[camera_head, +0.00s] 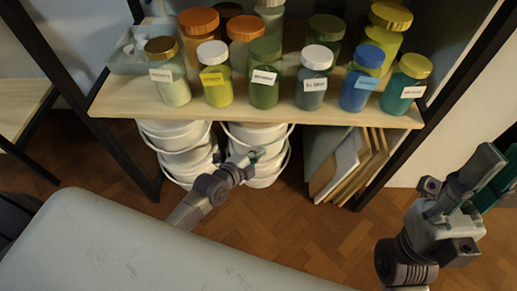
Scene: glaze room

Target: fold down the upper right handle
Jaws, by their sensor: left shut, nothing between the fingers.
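Two stacks of white buckets with thin wire handles stand on the floor under the shelf. The upper right bucket (258,132) is in the right stack. Its handle (287,136) shows as a thin arc across its front, hanging low below the rim; its top is hidden by the shelf. My left gripper (254,156) is shut and empty, just in front of the right stack near that handle. I cannot tell if it touches.
A wooden shelf (300,119) with several glaze jars (265,75) overhangs the buckets. The left stack (178,140) stands beside the right one. Boards (350,160) lean at the right, by a dark post (392,150). Open parquet floor (315,235) lies in front.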

